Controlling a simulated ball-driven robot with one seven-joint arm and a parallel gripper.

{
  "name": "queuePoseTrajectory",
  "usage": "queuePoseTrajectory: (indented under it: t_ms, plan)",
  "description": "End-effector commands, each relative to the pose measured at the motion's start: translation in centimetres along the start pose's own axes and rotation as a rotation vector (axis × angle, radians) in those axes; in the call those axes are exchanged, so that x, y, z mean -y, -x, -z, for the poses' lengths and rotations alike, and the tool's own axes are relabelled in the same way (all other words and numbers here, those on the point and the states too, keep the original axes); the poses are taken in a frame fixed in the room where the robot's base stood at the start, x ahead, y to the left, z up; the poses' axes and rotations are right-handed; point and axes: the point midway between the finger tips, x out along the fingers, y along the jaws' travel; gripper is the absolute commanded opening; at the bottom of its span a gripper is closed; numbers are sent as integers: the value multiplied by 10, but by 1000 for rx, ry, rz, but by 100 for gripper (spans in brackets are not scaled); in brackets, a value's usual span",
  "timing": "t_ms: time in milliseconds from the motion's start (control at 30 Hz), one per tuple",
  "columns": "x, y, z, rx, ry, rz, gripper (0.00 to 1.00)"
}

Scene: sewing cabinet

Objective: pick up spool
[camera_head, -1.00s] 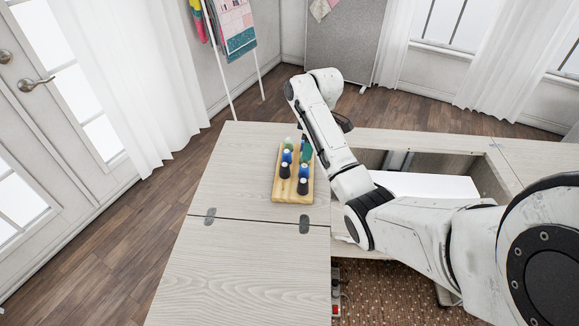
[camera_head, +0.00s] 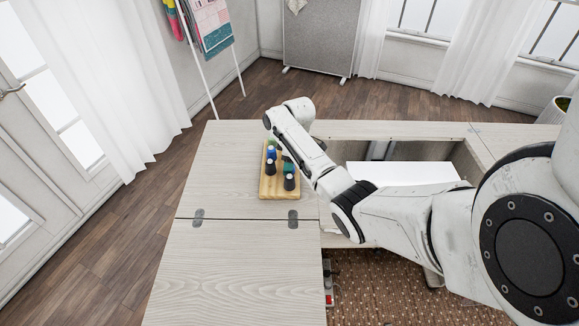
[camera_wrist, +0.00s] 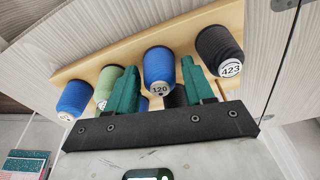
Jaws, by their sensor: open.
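Several thread spools stand on a wooden rack on the cabinet top. In the wrist view they are a blue spool marked 120 (camera_wrist: 159,70), a black spool marked 423 (camera_wrist: 219,52), a green spool (camera_wrist: 106,86) and another blue spool (camera_wrist: 76,97); part of a dark spool shows behind the fingers. My gripper (camera_wrist: 158,82) is open, its two green fingers on either side of the blue 120 spool, nothing visibly clamped. Whether they touch it cannot be told. In the head view the black spool (camera_head: 289,182) shows, while my arm hides part of the rack.
The wooden rack (camera_head: 270,191) rests on the pale cabinet top (camera_head: 222,165), clear to its left. Hinges (camera_head: 198,217) mark the seam with the front leaf.

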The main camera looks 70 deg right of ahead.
Motion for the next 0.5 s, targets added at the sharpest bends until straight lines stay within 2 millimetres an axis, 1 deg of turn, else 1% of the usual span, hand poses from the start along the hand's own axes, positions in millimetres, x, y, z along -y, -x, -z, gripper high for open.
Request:
queuePoseTrajectory:
  t_ms: [100,267,367,500]
  plan:
    - [0,-5,0,1,0,0,52]
    - [0,-5,0,0,0,0,52]
    - [0,-5,0,0,0,0,45]
    - [0,-4,0,0,0,0,31]
